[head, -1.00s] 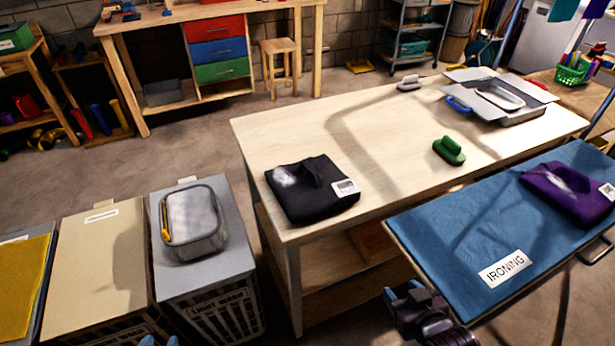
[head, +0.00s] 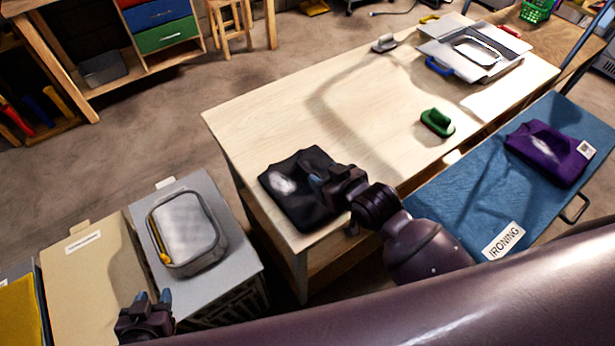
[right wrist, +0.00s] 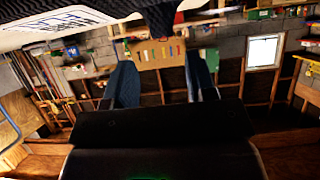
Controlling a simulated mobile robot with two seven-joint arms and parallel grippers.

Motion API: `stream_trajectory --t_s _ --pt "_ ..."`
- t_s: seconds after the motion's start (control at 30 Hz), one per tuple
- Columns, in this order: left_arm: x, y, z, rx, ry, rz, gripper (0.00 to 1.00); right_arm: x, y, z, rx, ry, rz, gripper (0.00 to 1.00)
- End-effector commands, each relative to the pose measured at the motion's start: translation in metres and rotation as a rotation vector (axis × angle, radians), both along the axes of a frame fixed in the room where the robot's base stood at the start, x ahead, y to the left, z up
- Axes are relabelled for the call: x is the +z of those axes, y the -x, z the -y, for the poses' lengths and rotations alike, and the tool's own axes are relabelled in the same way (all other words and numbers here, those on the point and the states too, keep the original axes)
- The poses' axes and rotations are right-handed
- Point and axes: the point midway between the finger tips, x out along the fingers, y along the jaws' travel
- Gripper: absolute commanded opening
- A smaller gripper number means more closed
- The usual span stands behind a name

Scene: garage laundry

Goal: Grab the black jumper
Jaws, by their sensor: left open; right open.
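The black jumper (head: 290,187) lies folded on the near left corner of the wooden table (head: 330,110), with a pale patch on top. My right gripper (head: 316,182) is over its right side, with its open fingers near the raised fold. In the right wrist view, dark jumper fabric (right wrist: 160,18) and a white label show at the top edge. The blue fingers (right wrist: 160,78) stand apart there, with no cloth clearly between them. The arm hides the jumper's right part in the head view. My left gripper (head: 152,298) is open and empty near the beige hamper.
A grey hamper (head: 236,232) with a grey zipped case (head: 188,232) on it stands left of the table. A beige hamper (head: 85,275) is beside it. A green brush (head: 437,122) lies on the table. A purple garment (head: 548,152) lies on the blue ironing board (head: 455,195) at right.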

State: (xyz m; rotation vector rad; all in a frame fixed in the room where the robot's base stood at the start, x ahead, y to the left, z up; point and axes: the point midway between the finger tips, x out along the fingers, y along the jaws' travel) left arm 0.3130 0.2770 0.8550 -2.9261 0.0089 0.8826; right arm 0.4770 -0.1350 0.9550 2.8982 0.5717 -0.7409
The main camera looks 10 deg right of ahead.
Motion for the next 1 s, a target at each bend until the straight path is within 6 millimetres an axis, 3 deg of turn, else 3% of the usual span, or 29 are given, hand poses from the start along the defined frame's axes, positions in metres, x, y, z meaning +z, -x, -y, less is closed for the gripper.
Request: stream_trajectory --t_s 0.53,0.87,1.0 --pt "0.008 -0.002 -0.001 -0.003 -0.003 0.006 0.43 -0.025 -0.039 -0.022 0.000 0.000 0.001 0.51" --pt "0.006 -0.001 -0.001 -0.002 -0.004 0.002 0.43 -0.028 -0.042 -0.023 -0.001 -0.001 0.001 0.51" --pt "0.006 -0.001 -0.002 -0.002 -0.004 0.002 0.43 -0.028 -0.042 -0.023 -0.001 0.000 0.000 0.31"
